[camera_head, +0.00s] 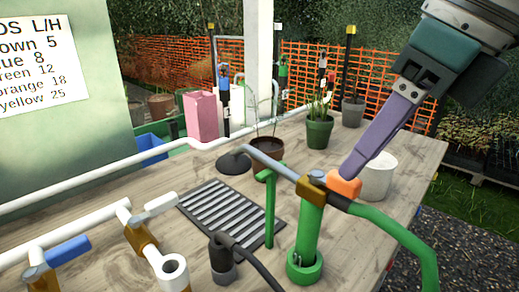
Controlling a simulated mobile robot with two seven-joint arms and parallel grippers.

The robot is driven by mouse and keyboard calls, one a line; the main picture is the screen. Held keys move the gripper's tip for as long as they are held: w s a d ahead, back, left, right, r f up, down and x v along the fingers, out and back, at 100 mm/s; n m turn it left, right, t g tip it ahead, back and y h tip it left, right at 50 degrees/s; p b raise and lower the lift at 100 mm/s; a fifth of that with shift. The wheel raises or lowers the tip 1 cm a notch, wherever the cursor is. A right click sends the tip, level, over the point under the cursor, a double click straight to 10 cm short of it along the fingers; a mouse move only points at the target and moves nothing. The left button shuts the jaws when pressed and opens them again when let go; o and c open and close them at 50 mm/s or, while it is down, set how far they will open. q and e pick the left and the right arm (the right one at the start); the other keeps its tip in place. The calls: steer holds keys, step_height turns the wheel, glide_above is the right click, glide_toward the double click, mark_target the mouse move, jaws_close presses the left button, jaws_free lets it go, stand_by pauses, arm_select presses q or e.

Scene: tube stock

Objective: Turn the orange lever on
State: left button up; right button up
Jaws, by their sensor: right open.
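The orange lever (343,184) is a short, blocky handle at the brass valve (312,189) on top of the upright green pipe (306,235). It points to the right of the valve. My right gripper (354,168) comes down from the upper right, its long purple finger slanting to the lever. The fingertip overlaps the lever's upper right end in the picture; I cannot tell whether they touch. The gripper is open, and only one finger shows clearly. My left gripper is out of view.
A white pot (379,178) stands just behind the orange lever. A green hose (395,236) runs right from the valve. A slatted drain (226,212) lies in the wooden table.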

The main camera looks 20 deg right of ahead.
mark_target(334, 180)
steer(key=shift+x, duration=1.85)
steer(key=shift+c, duration=0.2)
jaws_close()
